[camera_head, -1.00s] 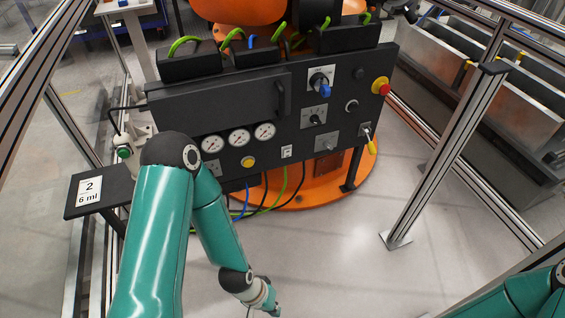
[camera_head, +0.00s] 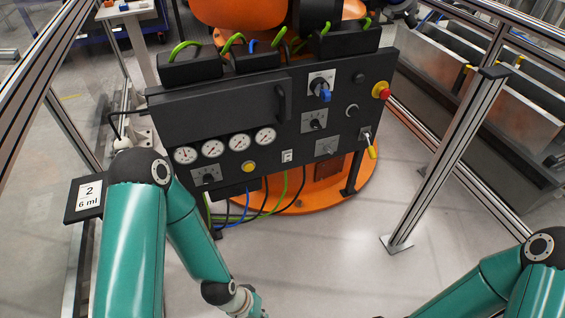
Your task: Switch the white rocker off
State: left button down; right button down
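The white rocker (camera_head: 287,156) is a small white switch low on the black panel (camera_head: 215,110), right of the yellow button. It is too small to tell which way it is tipped. My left arm's wrist (camera_head: 238,299) hangs at the bottom edge, well below and in front of the panel; its gripper is cut off by the frame edge. My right arm (camera_head: 480,290) enters at the lower right and leaves through the bottom edge, so its gripper is out of view. Nothing touches the rocker.
Around the rocker are a yellow button (camera_head: 249,167), several gauges (camera_head: 239,142), a lower-left knob (camera_head: 207,177), rotary switches (camera_head: 314,121), a yellow-tipped lever (camera_head: 371,150) and a red emergency stop (camera_head: 382,91). Cables (camera_head: 262,205) hang below. An aluminium post (camera_head: 440,165) stands right.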

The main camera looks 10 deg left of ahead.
aim_at(287, 157)
jog(key=i, duration=1)
